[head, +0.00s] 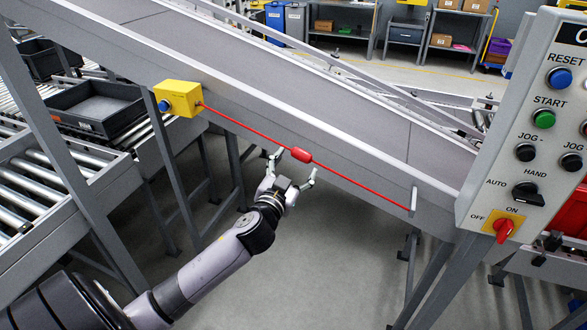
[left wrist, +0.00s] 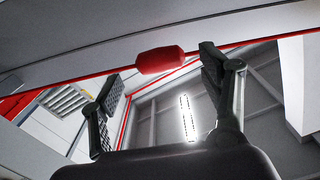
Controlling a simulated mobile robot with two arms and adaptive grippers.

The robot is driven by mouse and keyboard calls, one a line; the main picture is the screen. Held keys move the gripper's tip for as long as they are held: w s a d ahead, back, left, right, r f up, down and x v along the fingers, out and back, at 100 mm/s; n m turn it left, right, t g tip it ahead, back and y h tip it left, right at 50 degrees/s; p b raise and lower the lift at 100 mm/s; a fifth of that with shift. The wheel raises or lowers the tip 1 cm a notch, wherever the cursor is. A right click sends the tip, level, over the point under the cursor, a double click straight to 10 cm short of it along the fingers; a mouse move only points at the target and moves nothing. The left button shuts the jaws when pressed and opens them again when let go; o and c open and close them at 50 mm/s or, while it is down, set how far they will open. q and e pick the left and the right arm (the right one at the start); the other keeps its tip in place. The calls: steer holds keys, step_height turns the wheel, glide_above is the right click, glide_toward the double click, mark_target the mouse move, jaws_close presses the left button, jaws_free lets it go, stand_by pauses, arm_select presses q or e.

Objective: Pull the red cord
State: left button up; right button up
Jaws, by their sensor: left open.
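A red cord (head: 244,126) runs along the side of the sloping conveyor, from a yellow switch box (head: 178,98) with a blue button to a grey post (head: 413,199). A red handle (head: 301,155) sits on the cord near its middle. My left gripper (head: 296,165) is open just below the handle, its fingers spread to either side. In the left wrist view the handle (left wrist: 160,60) shows beyond the two open fingertips (left wrist: 160,73), with nothing held. I cannot tell whether a finger touches the cord. My right gripper is not in view.
A control panel (head: 525,130) with several buttons and a red switch stands at the right. The conveyor (head: 230,60) slopes across the view above the cord. Roller tracks with a dark tray (head: 98,108) lie at the left.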

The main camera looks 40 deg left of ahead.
arm_select(q)
steer(key=v, duration=1.2)
